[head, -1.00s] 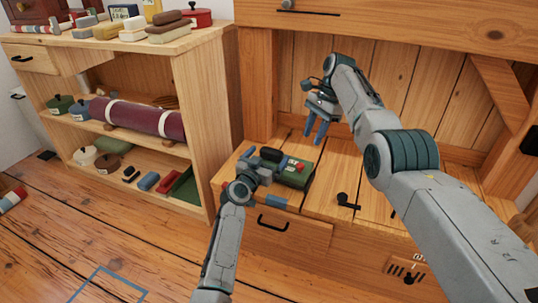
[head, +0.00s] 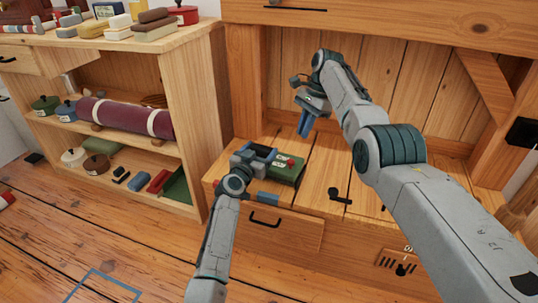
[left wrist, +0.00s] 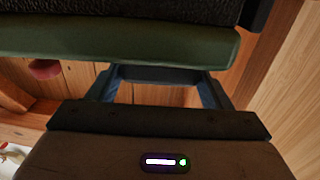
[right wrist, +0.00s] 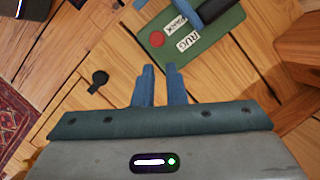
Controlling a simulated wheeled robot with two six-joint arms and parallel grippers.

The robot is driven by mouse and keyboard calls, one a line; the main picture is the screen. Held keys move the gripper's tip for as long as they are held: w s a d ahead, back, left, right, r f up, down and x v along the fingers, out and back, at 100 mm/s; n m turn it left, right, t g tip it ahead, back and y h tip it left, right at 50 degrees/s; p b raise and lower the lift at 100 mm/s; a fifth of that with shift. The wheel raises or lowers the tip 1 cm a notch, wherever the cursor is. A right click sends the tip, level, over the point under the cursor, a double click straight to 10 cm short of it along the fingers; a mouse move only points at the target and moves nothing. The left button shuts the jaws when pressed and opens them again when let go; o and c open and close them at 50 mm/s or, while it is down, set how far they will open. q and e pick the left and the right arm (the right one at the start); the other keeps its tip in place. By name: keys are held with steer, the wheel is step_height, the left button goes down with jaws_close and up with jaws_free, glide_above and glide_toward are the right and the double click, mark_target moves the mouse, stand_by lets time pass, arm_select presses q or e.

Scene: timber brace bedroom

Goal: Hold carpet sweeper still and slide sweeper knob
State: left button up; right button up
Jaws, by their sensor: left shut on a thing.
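The carpet sweeper (head: 287,174) is a green box with a dark top part, lying on the wooden bench top. In the right wrist view it (right wrist: 212,42) carries a RUG label. The red sweeper knob (head: 291,162) is on its right part and shows in the right wrist view (right wrist: 156,39). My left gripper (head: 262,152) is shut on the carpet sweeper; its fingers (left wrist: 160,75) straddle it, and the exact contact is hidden. My right gripper (head: 304,124) is empty above the bench, right of and above the knob. Its fingers (right wrist: 160,70) have a narrow gap.
A black latch-like piece (head: 339,195) lies on the bench right of the sweeper. A drawer (head: 270,228) with a black handle is below. The shelf unit (head: 213,120) with a rolled maroon carpet (head: 122,117) stands left. Bare bench planks lie to the right.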

steer(key=w+d+f+t, duration=0.1)
steer(key=w+d, duration=0.1)
steer(key=w+d+f+t+h, duration=0.1)
steer(key=w+f, duration=0.1)
steer(key=w+d+f+t+h, duration=0.1)
steer(key=d+f, duration=0.1)
steer(key=shift+w+d+m+t, duration=0.3)
steer(key=shift+w+d+t, duration=0.05)
steer(key=shift+w+t, duration=0.05)
jaws_close()
steer(key=w+d+f+t+h, duration=0.25)
steer(key=w+d+t, duration=0.35)
steer(key=d, duration=0.3)
steer(key=d+r+n+t+h, duration=0.5)
steer(key=d+r+n+t, duration=0.1)
steer(key=d+r+t, duration=0.25)
steer(key=s+a+r+n+t+y, duration=0.2)
steer(key=s+a+n+t+y, duration=0.5)
steer(key=s+n+y, duration=0.75)
steer(key=s+a+f+n+g+y, duration=0.2)
steer(key=s+a+f+n+g, duration=0.3)
steer(key=n, duration=0.4)
steer(key=s+a+f+n+g+y, duration=0.2)
steer(key=s+a+f+n+g, duration=0.2)
steer(key=s+n, duration=0.5)
step_height(320, 180, down, 2)
steer(key=g, duration=0.3)
steer(key=shift+s+a+f+g+y, duration=0.25)
steer(key=shift+a+g+y, duration=0.05)
steer(key=shift+a+g, duration=0.1)
